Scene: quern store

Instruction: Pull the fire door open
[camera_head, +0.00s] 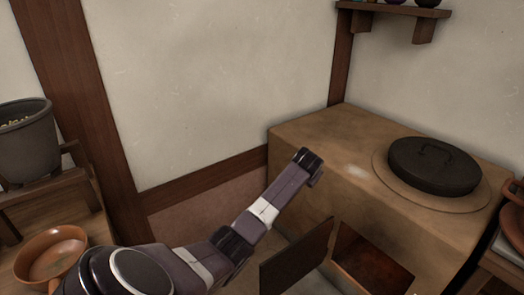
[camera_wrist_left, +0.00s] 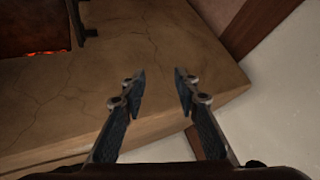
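The fire door (camera_head: 297,258) is a dark flat panel that stands swung out from the left side of the firebox opening (camera_head: 372,265) in the clay stove (camera_head: 345,145). In the left wrist view, the opening (camera_wrist_left: 30,38) shows at the top left with a red glow, and a dark piece by its edge is likely part of the door. My left gripper (camera_wrist_left: 158,88) is open and empty, in front of the stove's clay surface and apart from the opening. My left arm reaches up past the door in the head view; its fingers cannot be made out there. My right gripper is out of view.
A black round lid (camera_head: 434,165) with a handle sits on the stove top. An orange bowl (camera_head: 50,253) and a grey pot (camera_head: 26,140) on a wooden stand are at the left. A wall shelf (camera_head: 395,10) hangs above. Wooden furniture with bowls stands at the right edge.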

